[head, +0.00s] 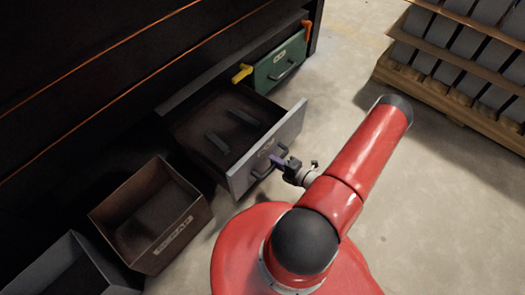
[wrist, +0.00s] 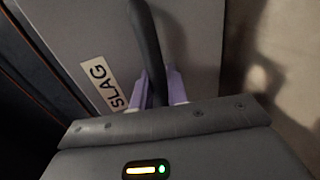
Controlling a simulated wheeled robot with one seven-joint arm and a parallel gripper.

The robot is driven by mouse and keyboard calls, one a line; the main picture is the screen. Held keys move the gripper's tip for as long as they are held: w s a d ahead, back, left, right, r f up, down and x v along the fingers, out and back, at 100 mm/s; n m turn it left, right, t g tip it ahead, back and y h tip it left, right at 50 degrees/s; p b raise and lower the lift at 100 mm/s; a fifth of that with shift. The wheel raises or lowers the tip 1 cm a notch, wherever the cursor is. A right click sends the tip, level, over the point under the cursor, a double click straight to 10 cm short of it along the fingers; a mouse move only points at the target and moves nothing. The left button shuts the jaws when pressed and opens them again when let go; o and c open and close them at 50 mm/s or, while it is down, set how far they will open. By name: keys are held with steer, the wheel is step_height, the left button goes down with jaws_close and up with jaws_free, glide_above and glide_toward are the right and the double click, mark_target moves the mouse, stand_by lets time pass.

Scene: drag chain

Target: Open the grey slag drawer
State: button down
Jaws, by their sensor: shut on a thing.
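The grey slag drawer (head: 265,150) stands pulled out from the dark cabinet in the head view, its inside showing with dark bar-like pieces in it. Its grey front with the SLAG label (wrist: 97,84) fills much of the wrist view. My gripper (head: 281,163) is at the drawer's front. In the wrist view its purple fingers (wrist: 158,88) are shut on the dark drawer handle (wrist: 147,40), one on each side of it. The fingertips are partly hidden in the head view by their small size.
A green drawer (head: 280,65) with a handle sits beyond, with a yellow piece (head: 242,74) and an orange piece (head: 307,31) at its edges. A brown open bin (head: 183,232) and a grey bin (head: 75,262) stand at the lower left. A loaded pallet (head: 440,95) is at the upper right. Floor is clear between.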

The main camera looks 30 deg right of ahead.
steer(key=shift+f+v, duration=0.25)
steer(key=shift+v, duration=0.95)
steer(key=shift+f+v, duration=0.25)
steer(key=shift+v, duration=0.9)
steer(key=shift+s, duration=0.1)
steer(key=c, duration=1.4)
jaws_free()
steer(key=shift+c, duration=0.2)
steer(key=v, duration=0.8)
